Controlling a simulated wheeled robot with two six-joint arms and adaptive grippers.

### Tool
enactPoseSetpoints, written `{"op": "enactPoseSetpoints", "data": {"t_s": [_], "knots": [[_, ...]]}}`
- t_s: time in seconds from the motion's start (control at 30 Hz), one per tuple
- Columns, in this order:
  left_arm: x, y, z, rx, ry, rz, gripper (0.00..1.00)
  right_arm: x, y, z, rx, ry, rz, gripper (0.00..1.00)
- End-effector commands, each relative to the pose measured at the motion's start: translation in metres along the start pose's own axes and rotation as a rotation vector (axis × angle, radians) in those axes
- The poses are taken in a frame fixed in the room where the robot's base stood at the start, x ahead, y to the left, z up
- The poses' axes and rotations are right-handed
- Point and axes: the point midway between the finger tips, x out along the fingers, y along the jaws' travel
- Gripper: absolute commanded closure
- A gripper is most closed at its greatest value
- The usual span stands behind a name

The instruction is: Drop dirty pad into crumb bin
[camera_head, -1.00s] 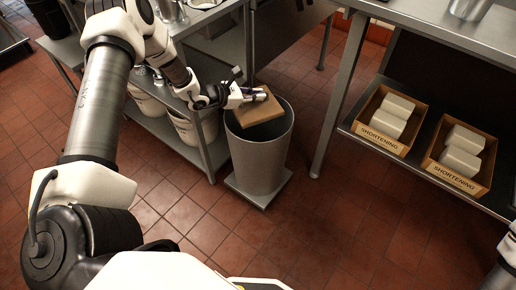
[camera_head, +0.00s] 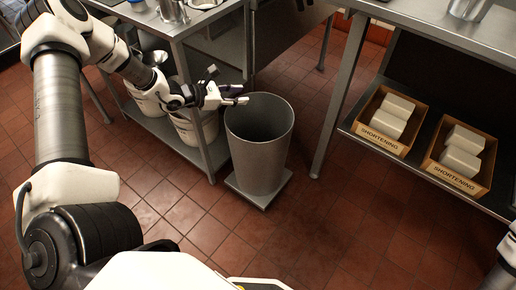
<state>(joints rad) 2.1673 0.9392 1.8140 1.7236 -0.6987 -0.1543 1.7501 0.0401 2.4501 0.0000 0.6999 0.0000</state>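The crumb bin (camera_head: 258,153) is a tall grey metal can, open at the top, standing upright on a square base on the floor. My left gripper (camera_head: 240,95) is at the bin's upper left rim, with its fingers apart and nothing between them. The dirty pad is not visible now; the bin's lower inside is dark and hidden from this angle. My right gripper is out of the picture; only a piece of my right arm shows at the lower right edge.
A steel table with a lower shelf (camera_head: 214,154) holding white buckets (camera_head: 192,127) stands left of the bin. At right, another steel table's shelf carries two cartons of shortening (camera_head: 383,141) (camera_head: 455,178). The red tile floor in front is clear.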

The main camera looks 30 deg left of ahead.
Motion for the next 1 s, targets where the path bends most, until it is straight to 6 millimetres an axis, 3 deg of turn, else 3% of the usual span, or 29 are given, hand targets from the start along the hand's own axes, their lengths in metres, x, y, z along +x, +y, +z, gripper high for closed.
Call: {"op": "enactPoseSetpoints", "data": {"t_s": [0.1,0.3,0.87,1.0], "knots": [[-0.024,0.001,0.002,-0.004,-0.009,0.005,0.61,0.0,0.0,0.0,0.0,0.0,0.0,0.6],[-0.044,0.001,0.001,-0.001,-0.004,0.003,0.61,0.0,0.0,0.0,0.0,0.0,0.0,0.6],[-0.048,-0.001,0.0,0.002,0.0,0.001,0.61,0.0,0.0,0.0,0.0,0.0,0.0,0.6],[-0.045,-0.011,-0.017,0.005,0.044,-0.029,0.61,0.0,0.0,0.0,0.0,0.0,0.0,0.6]]}}
